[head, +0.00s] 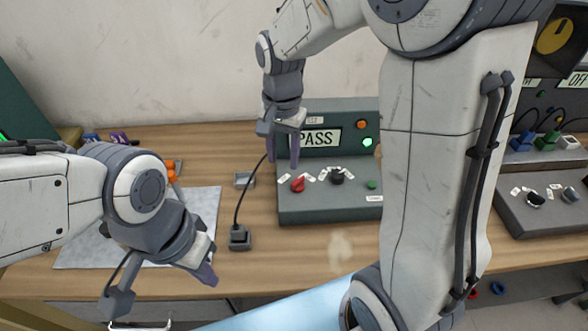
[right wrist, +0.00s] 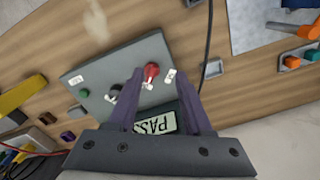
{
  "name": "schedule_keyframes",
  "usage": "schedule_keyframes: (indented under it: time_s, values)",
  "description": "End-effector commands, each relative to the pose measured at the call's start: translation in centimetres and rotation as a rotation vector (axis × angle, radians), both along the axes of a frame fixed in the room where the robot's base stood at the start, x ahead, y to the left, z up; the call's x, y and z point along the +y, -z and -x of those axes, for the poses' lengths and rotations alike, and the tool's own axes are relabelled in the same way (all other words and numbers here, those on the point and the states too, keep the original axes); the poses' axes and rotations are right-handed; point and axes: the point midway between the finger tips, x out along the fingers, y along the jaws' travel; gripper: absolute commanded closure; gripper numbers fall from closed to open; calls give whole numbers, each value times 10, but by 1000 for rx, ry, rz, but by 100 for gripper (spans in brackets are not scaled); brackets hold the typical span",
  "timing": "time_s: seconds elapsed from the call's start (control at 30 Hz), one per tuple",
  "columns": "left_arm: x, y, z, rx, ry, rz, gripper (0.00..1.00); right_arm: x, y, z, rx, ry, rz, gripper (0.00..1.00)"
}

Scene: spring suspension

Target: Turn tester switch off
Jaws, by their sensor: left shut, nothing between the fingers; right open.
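The tester (head: 320,206) is a dark grey box on the table with a lit PASS display (head: 318,138). A red switch knob (head: 298,184) and a black knob (head: 337,176) sit on its sloped panel, with white labels around them. My right gripper (head: 283,163) is open, pointing down, above the red knob. In the right wrist view the red knob (right wrist: 151,72) shows between the fingertips (right wrist: 162,74), nearer one finger; contact cannot be told. My left gripper (head: 210,278) is shut and empty over the front left of the table.
A green button (head: 372,185), an orange lamp (head: 362,124) and a lit green lamp (head: 367,142) are on the tester. A black cable runs to a small block (head: 239,238). A grey mat (head: 90,250) lies left. Another control box (head: 540,218) stands right.

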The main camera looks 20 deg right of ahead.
Motion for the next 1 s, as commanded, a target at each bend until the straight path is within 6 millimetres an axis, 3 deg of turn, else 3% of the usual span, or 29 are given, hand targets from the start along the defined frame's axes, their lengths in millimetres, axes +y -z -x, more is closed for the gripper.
schedule_keyframes:
  time_s: [0.03,0.1,0.2,0.37,0.7,1.0]
  values:
    - [0,7,0,0,0,0,100,-19,11,-15,6,117,5,50]
    - [0,8,0,0,0,0,100,-36,17,-27,9,229,10,50]
    - [0,8,0,0,0,0,100,-47,24,-34,12,306,14,50]
    - [0,6,0,0,0,0,100,-48,43,-33,16,314,14,50]
    - [0,0,0,-1,0,1,100,-47,104,-33,15,311,14,50]
    - [0,-2,0,0,0,0,100,-47,124,-34,10,311,14,50]
